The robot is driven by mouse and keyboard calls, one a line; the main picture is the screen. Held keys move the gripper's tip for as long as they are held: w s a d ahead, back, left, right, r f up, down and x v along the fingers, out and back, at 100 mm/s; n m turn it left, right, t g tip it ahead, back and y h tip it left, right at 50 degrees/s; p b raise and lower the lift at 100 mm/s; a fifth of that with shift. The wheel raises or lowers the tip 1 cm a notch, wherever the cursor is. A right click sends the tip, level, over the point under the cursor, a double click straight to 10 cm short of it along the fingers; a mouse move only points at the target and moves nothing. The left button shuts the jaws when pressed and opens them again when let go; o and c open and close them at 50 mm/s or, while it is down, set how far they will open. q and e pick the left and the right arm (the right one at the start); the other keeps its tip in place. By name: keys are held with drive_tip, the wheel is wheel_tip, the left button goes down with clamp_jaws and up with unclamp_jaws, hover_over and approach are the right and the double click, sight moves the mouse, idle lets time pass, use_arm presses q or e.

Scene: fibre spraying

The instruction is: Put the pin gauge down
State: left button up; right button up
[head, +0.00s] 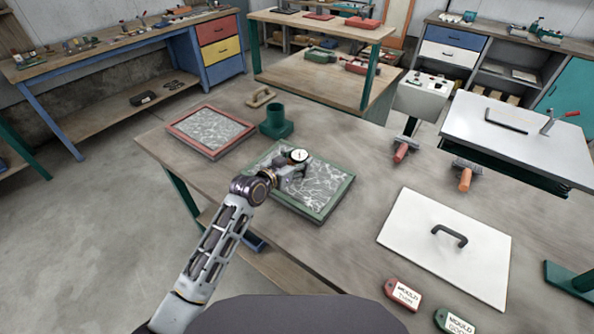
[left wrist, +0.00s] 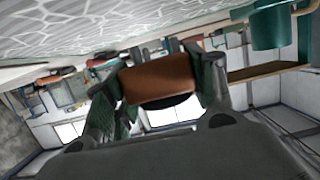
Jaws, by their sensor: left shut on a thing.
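The pin gauge (head: 299,156) shows its round white dial in the head view, above the green-framed mould (head: 322,205) with its pale veined fibre surface. My left gripper (head: 291,174) is shut on the gauge over this mould. In the left wrist view a brown block-like part of the gauge (left wrist: 158,78) sits between the gripper's two green-padded fingers. The gauge's lower end is hidden, so I cannot tell whether it touches the mould. A green round cup-like stand (head: 277,122) is just behind the mould; it also shows in the left wrist view (left wrist: 272,28). My right gripper is not in view.
A red-framed mould (head: 210,130) lies to the left, near a tan handled tool (head: 262,97). A white board with a black handle (head: 425,240), red and green tags (head: 403,295) (head: 454,321) and two handled tools (head: 401,151) (head: 466,177) lie right. Bare tabletop separates them.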

use_arm(q)
drive_tip(key=shift+f, duration=0.15)
drive_tip(key=shift+f, duration=1.9)
drive_tip(key=o, duration=1.2)
drive_tip(key=shift+f, duration=0.15)
drive_tip(key=shift+v, duration=6.05)
